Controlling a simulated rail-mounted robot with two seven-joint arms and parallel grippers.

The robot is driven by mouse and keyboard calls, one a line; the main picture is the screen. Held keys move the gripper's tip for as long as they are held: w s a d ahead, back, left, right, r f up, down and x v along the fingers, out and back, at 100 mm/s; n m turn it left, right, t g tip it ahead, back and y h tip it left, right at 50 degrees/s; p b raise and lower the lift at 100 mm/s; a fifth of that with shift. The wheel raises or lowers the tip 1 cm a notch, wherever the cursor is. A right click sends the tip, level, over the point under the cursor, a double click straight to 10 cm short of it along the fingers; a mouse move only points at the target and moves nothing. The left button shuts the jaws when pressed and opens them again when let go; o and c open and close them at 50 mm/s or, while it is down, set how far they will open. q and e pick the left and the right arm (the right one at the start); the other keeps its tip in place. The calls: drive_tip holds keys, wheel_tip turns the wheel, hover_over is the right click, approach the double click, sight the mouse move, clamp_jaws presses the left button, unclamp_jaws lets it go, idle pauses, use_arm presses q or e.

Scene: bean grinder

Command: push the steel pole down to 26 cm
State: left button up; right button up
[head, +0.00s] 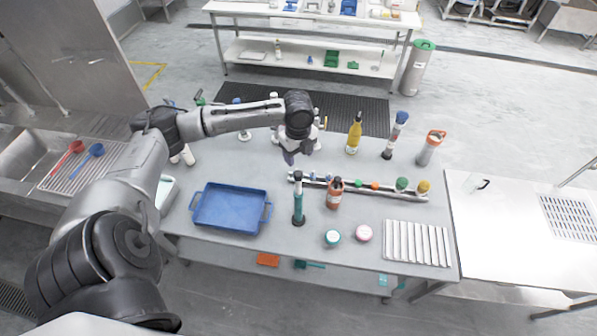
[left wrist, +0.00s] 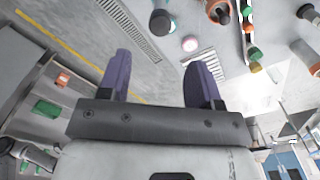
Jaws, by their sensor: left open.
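I cannot tell for sure which thing is the steel pole. A slim upright green tool (head: 298,205) with a dark top stands left of centre on the table, possibly with a pole inside. A long steel rail (head: 402,191) with coloured knobs lies behind it; it also shows in the left wrist view (left wrist: 252,52). My left gripper (head: 291,158) is above the table, behind and above the green tool, fingers pointing down. In the left wrist view its two purple fingers (left wrist: 158,70) are apart with nothing between them. My right gripper is in neither view.
A blue tray (head: 231,226) is at the left. An orange-brown bottle (head: 335,196), a teal-lidded jar (head: 332,238) and a pink-lidded jar (head: 363,233) stand near the green tool. A ribbed white rack (head: 416,243) lies at right. A yellow bottle (head: 354,137) stands behind.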

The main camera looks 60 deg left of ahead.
sight(298, 173)
use_arm(q)
wheel_tip(298, 173, down, 10)
drive_tip(key=shift+r+p, duration=0.2)
drive_tip(key=shift+p, duration=0.5)
clamp_jaws()
